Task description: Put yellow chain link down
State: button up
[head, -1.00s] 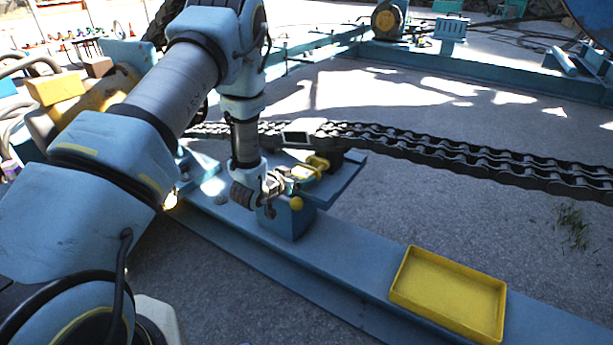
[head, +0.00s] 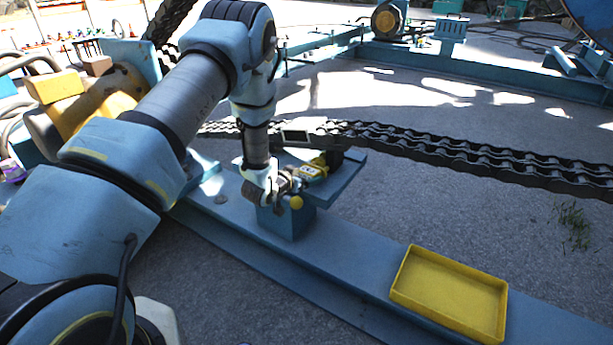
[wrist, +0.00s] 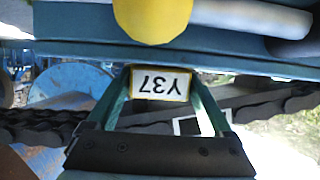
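The yellow chain link (head: 316,167) is at the blue stand's flat top, just right of my gripper (head: 299,182) in the head view. My gripper looks shut on this link. The link's far side is hidden. Whether it touches the stand cannot be told.
A yellow ball-shaped knob (head: 296,202) sits on the blue stand (head: 287,223) beside my gripper. A dark chain (head: 470,157) runs behind it to the right. An empty yellow tray (head: 449,291) lies on the blue beam (head: 358,266) at front right.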

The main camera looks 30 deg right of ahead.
jog(key=shift+o, duration=0.9)
jog(key=shift+s+a+r+p, duration=0.1)
jog(key=shift+a+r+p, duration=0.05)
jog(key=shift+r+p, duration=0.3)
jog(key=v, duration=1.2)
jog(key=w+a+r+n+y, duration=0.3)
jog(key=a+r+y, duration=0.1)
jog(key=a, duration=0.6)
jog(key=w+a+r+n+y, duration=0.3)
jog(key=a+r+y, duration=0.15)
jog(key=a, duration=0.55)
jog(key=s+a+r+n+g+y, duration=0.1)
jog(key=s+a+r+n+g, duration=0.1)
jog(key=s+a+r, duration=0.2)
jog(key=s+a+r+n+g+y, duration=0.2)
jog(key=s+a+r+n+g, duration=0.1)
jog(key=s+a, duration=0.7)
jog(key=shift+s+r, duration=0.5)
jog(key=shift+s, duration=0.35)
